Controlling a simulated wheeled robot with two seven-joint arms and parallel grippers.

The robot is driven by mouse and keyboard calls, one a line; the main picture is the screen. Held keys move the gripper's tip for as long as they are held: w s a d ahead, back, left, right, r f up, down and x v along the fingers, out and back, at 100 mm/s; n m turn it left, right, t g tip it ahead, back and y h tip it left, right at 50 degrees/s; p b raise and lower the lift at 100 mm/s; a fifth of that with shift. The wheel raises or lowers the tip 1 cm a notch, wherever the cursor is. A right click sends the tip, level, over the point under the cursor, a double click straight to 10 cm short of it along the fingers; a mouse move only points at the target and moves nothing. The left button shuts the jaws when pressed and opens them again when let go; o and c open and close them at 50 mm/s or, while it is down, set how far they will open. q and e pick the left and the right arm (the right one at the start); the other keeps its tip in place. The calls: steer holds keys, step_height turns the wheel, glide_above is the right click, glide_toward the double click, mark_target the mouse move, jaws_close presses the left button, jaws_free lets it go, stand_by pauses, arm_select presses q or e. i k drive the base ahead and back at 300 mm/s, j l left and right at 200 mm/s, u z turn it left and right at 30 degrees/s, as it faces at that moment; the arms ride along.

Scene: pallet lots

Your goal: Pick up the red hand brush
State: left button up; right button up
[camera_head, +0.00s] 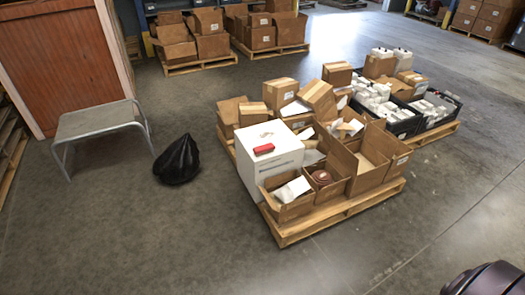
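A small red object (263,149), which looks like the red hand brush, lies on top of a white box (262,180). It is too small to make out bristles or a handle. The white box stands at the left front corner of a wooden pallet (340,212) loaded with cartons. Nothing touches the red object from above. Neither of my grippers shows in the head view.
Open cartons (292,208) stand right of the white box, with black crates (408,126) of white bottles farther back. A grey metal table (95,121) and a black bag (177,162) stand to the left. The floor in front of the pallet is clear.

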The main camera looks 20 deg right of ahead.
mark_target(264, 149)
steer(key=i+z, duration=0.15)
steer(key=z, duration=0.35)
steer(key=i+j+z, duration=0.1)
steer(key=i+z, duration=0.15)
steer(key=i, duration=0.15)
steer(key=i+j+z, duration=0.2)
steer(key=i, duration=0.15)
steer(key=i+j+z, duration=0.25)
steer(key=i, duration=0.15)
steer(key=l, duration=0.1)
